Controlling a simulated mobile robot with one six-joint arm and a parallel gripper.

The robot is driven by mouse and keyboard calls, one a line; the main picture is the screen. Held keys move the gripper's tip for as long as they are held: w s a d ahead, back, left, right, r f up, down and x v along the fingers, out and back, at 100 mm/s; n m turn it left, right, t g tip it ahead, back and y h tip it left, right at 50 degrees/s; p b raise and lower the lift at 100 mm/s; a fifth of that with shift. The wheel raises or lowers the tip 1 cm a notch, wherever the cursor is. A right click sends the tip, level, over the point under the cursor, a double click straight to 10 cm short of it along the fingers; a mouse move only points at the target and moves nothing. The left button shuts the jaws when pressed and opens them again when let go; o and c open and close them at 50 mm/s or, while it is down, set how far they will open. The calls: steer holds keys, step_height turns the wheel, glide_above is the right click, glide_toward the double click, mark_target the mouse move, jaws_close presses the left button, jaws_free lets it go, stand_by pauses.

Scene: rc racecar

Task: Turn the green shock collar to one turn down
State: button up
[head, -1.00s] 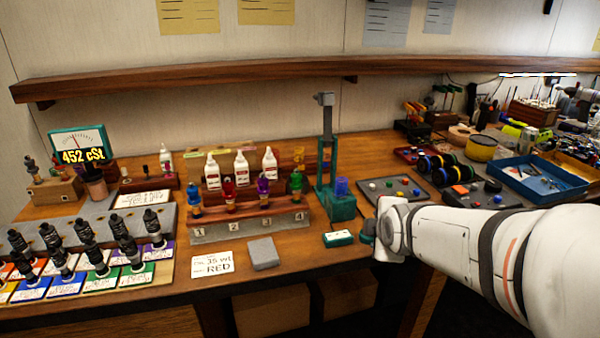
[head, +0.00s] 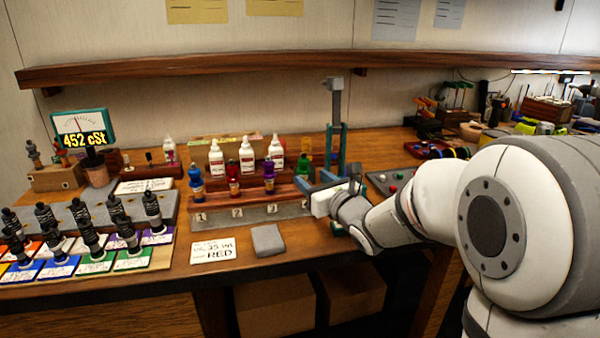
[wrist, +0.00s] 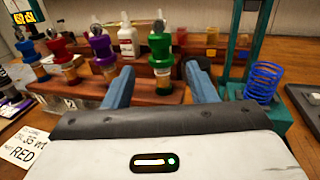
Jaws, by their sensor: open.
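The green shock (head: 304,166) stands upright at the right end of the wooden stand (head: 262,201), in slot 4 of the row. In the wrist view the green shock (wrist: 161,52) has a green upper part, with an amber lower body below it. My gripper (head: 316,180) is open, its two blue fingers pointing at the stand. In the wrist view the shock shows in the gap between the fingertips (wrist: 162,70). Nothing is held. I cannot tell whether the shock is between the fingers or still beyond them.
Purple (head: 269,176), red (head: 233,180) and blue (head: 196,184) shocks stand left of the green one. A teal press frame (wrist: 240,50) with a blue spring (wrist: 264,82) is close on the right. White bottles (head: 247,156) stand behind. A card reading RED (head: 213,250) lies in front.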

mark_target(306, 173)
steer(key=x, duration=0.5)
steer(key=c, duration=1)
steer(key=shift+w+f+b, duration=0.1)
steer(key=shift+f+b, duration=0.2)
steer(key=shift+b, duration=0.75)
steer(key=shift+m+t+h+b, duration=0.4)
steer(key=shift+h+b, duration=0.3)
steer(key=shift+b, duration=0.55)
